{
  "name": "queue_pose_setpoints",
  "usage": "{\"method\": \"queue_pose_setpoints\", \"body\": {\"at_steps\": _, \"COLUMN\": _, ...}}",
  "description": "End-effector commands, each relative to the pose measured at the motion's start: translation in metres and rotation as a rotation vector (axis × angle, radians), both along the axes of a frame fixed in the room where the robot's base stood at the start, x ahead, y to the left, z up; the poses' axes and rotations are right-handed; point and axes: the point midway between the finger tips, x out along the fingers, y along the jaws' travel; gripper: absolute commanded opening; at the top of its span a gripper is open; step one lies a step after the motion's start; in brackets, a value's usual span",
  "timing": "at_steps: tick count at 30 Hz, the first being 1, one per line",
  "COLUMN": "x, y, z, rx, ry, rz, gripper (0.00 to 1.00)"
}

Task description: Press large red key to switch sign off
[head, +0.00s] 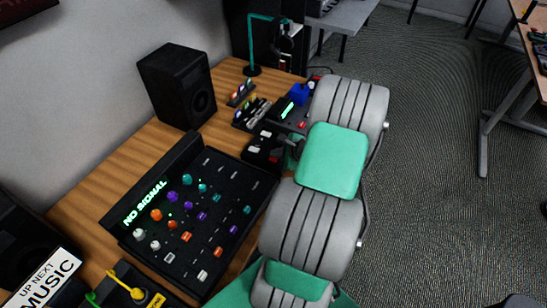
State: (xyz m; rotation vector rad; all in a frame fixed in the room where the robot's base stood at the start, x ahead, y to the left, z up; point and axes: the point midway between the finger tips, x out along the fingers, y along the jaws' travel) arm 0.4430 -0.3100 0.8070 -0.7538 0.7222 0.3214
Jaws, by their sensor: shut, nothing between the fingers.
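A black control panel (240,167) lies on the wooden desk, with a lit green "NO SIGNAL" sign (145,203) along its left edge. Small black boxes beyond it carry keys. One red key (302,125) sits on a box with a lit green display (287,110). Another red patch (275,160) shows on the nearer box, close to my gripper. I cannot tell which is the large red key. My gripper (291,150) is a dark shape at the left of my teal wrist, mostly hidden by it. It is shut and empty, above or beside the nearer box; contact cannot be told.
A black speaker (178,85) stands on the desk (110,180) by the wall. A teal headphone stand (253,68) and a blue block (299,94) are at the far end. An "UP NEXT MUSIC" sign (43,287) is at lower left. Open carpet (430,200) lies to the right.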

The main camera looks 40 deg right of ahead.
Motion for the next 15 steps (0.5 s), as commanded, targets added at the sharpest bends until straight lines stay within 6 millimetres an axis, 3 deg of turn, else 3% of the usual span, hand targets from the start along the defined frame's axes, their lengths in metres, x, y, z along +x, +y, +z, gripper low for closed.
{"method": "queue_pose_setpoints", "body": {"at_steps": 8, "x": 0.000, "y": 0.000, "z": 0.012, "rx": 0.000, "ry": 0.000, "rz": 0.000, "gripper": 0.00}}
{"method": "queue_pose_setpoints", "body": {"at_steps": 15, "x": 0.000, "y": 0.000, "z": 0.010, "rx": 0.000, "ry": 0.000, "rz": 0.000, "gripper": 0.00}}
